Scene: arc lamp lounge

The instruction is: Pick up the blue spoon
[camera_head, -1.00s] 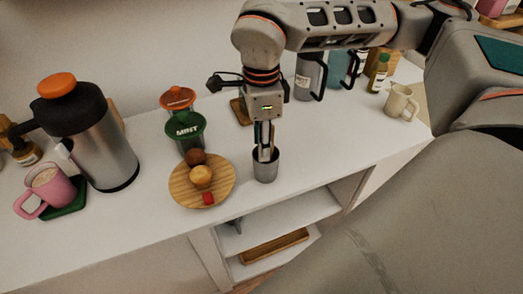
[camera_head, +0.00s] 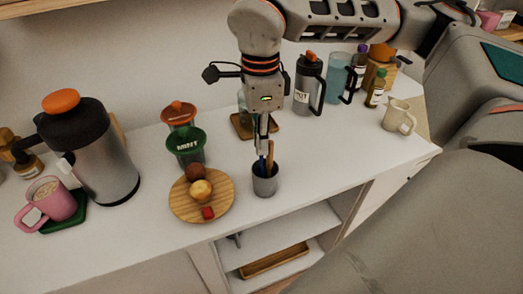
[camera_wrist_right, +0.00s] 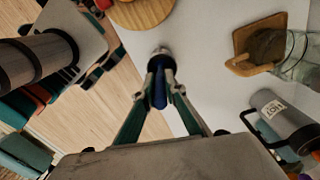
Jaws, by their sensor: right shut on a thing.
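The blue spoon (camera_head: 262,165) shows as a thin blue handle between my right gripper and the grey metal cup (camera_head: 265,184). My right gripper (camera_head: 263,148) points straight down above the cup and is shut on the spoon. In the right wrist view, the blue spoon (camera_wrist_right: 159,92) lies between the two fingertips (camera_wrist_right: 160,75), with the cup's rim (camera_wrist_right: 160,52) just beyond. The spoon's lower end is hidden by the cup. A brown wooden utensil (camera_head: 270,158) stands in the cup beside the spoon. My left gripper is not in view.
A round wooden board (camera_head: 190,214) with small foods is left of the cup. A large flask (camera_head: 100,160) and pink mug (camera_head: 50,205) are farther left.

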